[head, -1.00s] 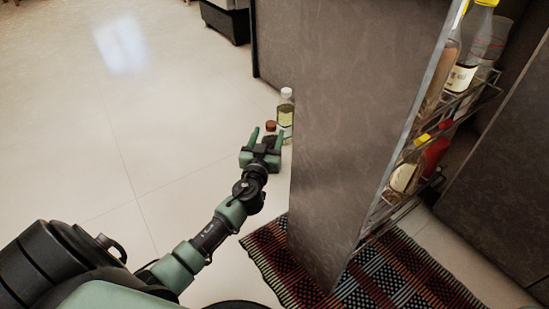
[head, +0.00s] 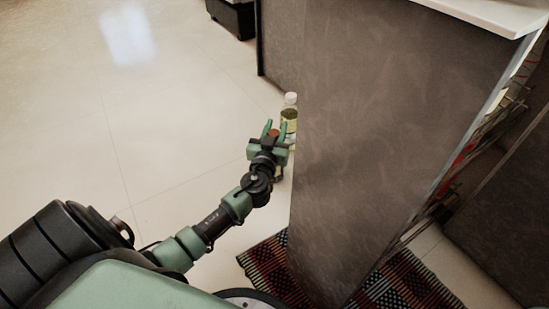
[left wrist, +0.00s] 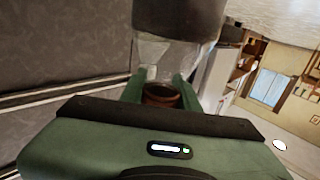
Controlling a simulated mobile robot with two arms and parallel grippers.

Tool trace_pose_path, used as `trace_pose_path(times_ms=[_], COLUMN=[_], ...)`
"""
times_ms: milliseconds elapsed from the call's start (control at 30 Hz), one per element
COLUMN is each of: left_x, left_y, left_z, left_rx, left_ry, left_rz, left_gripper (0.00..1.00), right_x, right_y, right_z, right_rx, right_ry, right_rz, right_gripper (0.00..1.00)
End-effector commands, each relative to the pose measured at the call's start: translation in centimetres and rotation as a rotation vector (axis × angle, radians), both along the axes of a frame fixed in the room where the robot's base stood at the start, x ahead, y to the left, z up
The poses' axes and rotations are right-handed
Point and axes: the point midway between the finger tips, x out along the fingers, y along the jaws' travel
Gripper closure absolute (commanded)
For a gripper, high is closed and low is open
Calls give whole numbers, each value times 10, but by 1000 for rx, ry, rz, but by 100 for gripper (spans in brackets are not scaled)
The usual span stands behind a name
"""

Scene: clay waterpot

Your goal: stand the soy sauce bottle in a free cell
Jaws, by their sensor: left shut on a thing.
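My left gripper (head: 269,128) is shut on the soy sauce bottle (head: 273,133), near its red-brown cap, left of a grey cabinet panel (head: 385,130). My right gripper is not in view.
A checked rug (head: 270,262) lies below the panel. The pale floor (head: 120,120) at left is clear.

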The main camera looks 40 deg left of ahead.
Motion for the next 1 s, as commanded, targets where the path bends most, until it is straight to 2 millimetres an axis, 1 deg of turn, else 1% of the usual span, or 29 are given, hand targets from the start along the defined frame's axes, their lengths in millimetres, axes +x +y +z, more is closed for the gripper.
trace_pose_path(times_ms=[33, 67, 1000], left_x=[0, 0, -1], left_y=[0, 0, 0], left_z=[-1, -2, -4], left_rx=[-2, -2, 1], left_ry=[1, 2, 7], left_rz=[0, 0, 1], left_gripper=[93, 100, 100], right_x=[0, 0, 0], right_y=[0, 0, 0], right_z=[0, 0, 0], right_rx=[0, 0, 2], right_ry=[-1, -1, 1], right_rz=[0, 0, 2], right_gripper=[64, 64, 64])
